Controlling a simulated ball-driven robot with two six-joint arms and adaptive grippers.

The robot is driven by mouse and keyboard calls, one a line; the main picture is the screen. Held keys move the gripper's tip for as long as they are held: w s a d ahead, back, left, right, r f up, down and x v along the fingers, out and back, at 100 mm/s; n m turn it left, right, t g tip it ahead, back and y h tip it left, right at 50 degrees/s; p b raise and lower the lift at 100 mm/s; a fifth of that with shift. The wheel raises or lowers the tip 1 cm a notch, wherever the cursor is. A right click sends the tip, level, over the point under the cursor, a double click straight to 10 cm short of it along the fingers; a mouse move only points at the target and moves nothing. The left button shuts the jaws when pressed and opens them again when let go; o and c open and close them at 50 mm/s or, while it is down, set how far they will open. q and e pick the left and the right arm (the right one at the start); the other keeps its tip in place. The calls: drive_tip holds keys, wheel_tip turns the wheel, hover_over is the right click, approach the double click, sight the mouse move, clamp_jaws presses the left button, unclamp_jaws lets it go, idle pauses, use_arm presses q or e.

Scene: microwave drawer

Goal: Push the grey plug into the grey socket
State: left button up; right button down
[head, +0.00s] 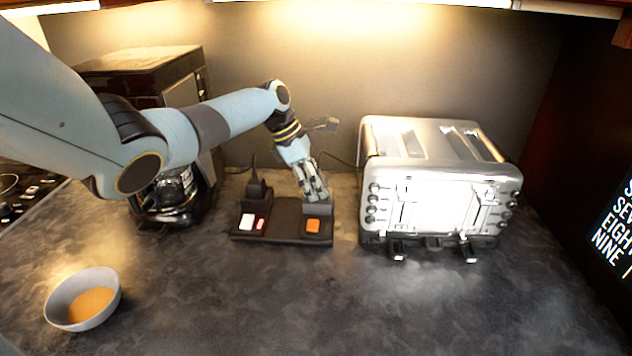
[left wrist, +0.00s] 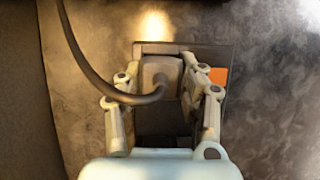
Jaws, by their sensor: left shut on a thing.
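My left gripper (head: 318,192) reaches down over the right end of a dark socket strip (head: 282,237). In the left wrist view my left gripper (left wrist: 163,95) is shut on the grey plug (left wrist: 158,72), one finger on each side. The plug's dark cord curves away to the left. A grey block, seemingly the grey socket (head: 317,210), shows just under the fingertips, behind an orange switch (head: 313,226). The orange switch also shows right of the plug in the left wrist view (left wrist: 218,77). The fingers hide where plug and socket meet, so I cannot tell how deep the plug sits. My right gripper is not in view.
A black plug (head: 256,190) stands at the strip's left end, behind white and red switches. A silver toaster (head: 440,185) stands close on the right. A coffee maker (head: 170,195) is at left, a bowl (head: 83,298) front left. The front counter is clear.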

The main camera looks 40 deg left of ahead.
use_arm(q)
drive_tip(key=shift+f, duration=0.15)
drive_tip(key=o, duration=1.2)
drive_tip(key=shift+o, duration=0.2)
drive_tip(key=v, duration=1.2)
drive_tip(key=shift+f, duration=0.1)
